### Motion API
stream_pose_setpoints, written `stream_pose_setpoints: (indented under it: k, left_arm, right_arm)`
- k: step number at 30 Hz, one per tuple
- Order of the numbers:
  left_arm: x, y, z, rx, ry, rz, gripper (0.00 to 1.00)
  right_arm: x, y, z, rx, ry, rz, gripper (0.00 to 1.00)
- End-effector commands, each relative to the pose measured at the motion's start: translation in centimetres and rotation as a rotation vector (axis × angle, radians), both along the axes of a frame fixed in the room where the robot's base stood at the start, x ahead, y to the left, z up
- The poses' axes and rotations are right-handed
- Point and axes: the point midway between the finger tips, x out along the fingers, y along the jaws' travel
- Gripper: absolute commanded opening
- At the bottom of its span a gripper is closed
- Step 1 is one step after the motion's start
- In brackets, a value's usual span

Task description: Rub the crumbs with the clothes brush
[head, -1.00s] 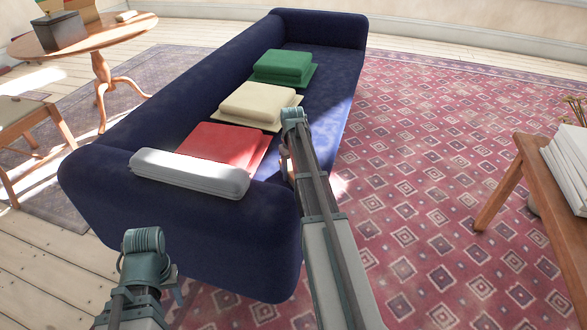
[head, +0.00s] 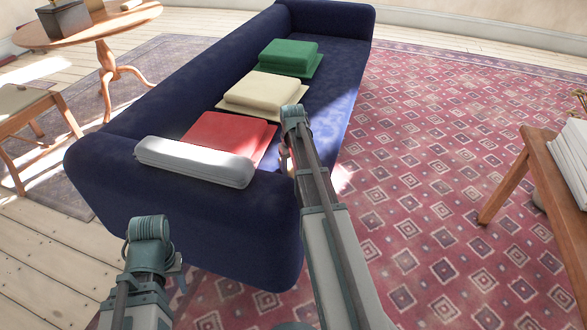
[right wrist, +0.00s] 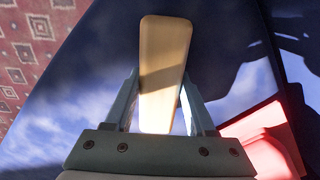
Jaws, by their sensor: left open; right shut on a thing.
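My right gripper (right wrist: 160,98) is shut on a long pale wooden piece (right wrist: 165,55), which looks like the back or handle of the clothes brush. Its bristles are hidden from this side. In the head view my right arm reaches over the near end of the dark blue sofa (head: 195,90), and its gripper (head: 286,158) is mostly hidden behind the arm. My left gripper (head: 179,266) is low in front of the sofa's near end, mostly hidden behind its own wrist, and empty as far as I see. I cannot make out any crumbs.
Red (head: 225,135), cream (head: 262,92) and green (head: 287,57) cushions lie along the seat. A white bolster (head: 195,162) lies on the near armrest. A wooden table (head: 530,160) with white books stands right; a round table (head: 100,27) stands left. Patterned carpet is open between.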

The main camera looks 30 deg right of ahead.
Motion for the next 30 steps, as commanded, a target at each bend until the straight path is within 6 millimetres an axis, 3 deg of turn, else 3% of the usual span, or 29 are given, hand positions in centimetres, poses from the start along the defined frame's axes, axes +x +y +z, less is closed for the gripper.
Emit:
stream_pose_setpoints:
  k: [15,30]
  left_arm:
    - [0.0,0.0,0.1,0.0,0.0,0.0,0.5]
    - [0.0,0.0,0.0,0.0,0.0,0.0,0.5]
  right_arm:
    - [-2.3,2.7,0.1,0.004,0.005,0.003,0.0]
    - [-3.4,3.9,0.0,0.002,0.002,0.002,0.0]
